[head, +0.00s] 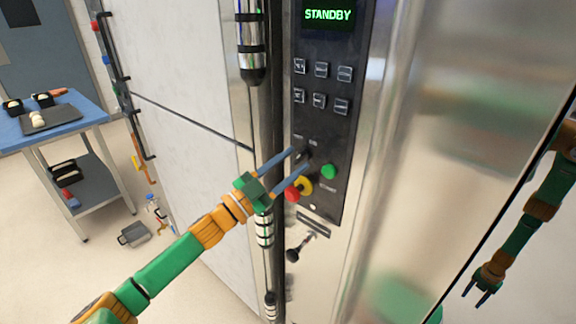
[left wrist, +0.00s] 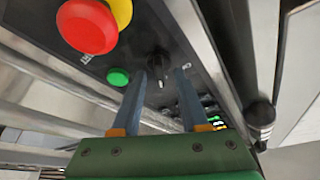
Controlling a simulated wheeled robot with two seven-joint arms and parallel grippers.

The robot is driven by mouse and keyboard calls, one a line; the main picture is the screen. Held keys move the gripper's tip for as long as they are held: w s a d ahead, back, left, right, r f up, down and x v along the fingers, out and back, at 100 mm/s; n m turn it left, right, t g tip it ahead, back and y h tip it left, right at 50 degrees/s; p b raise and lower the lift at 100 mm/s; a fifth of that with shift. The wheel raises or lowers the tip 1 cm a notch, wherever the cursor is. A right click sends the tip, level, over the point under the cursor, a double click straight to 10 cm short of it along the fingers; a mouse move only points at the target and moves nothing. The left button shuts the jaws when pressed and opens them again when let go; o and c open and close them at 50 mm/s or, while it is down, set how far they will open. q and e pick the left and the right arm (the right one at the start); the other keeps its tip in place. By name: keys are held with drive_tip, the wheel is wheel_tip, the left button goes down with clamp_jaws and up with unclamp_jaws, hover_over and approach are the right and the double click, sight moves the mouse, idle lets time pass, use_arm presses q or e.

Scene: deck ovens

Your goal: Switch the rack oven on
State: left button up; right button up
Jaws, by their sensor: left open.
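The oven's dark control panel (head: 318,110) stands upright, with a lit display (head: 328,14) reading STANDBY. My left gripper (head: 300,158) is open at its lower part. In the left wrist view, a black rotary knob (left wrist: 157,62) lies between and beyond my open, empty fingertips (left wrist: 162,80); I cannot tell whether they touch it. In the head view the fingers partly cover the knob. A green button (head: 328,172) and a red button on a yellow collar (head: 292,194) are close by. A second green-orange arm with a small gripper (head: 482,293) shows at right, perhaps reflected.
Several square buttons (head: 321,69) fill the upper panel. A black-ended handle (head: 298,247) juts out below it. A vertical chrome bar (head: 250,40) runs left of the panel. A blue-topped cart (head: 60,118) stands far left. Shiny steel (head: 400,180) borders the panel's right.

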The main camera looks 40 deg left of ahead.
use_arm(q)
drive_tip(key=shift+s+a+f, duration=0.1)
drive_tip(key=shift+s+f, duration=0.15)
drive_tip(key=shift+s, duration=0.05)
drive_tip(key=b+v, duration=0.1)
drive_tip(key=v, duration=0.5)
drive_tip(key=shift+b, duration=0.3)
drive_tip(key=shift+s+r, duration=0.1)
drive_tip(key=shift+s, duration=0.05)
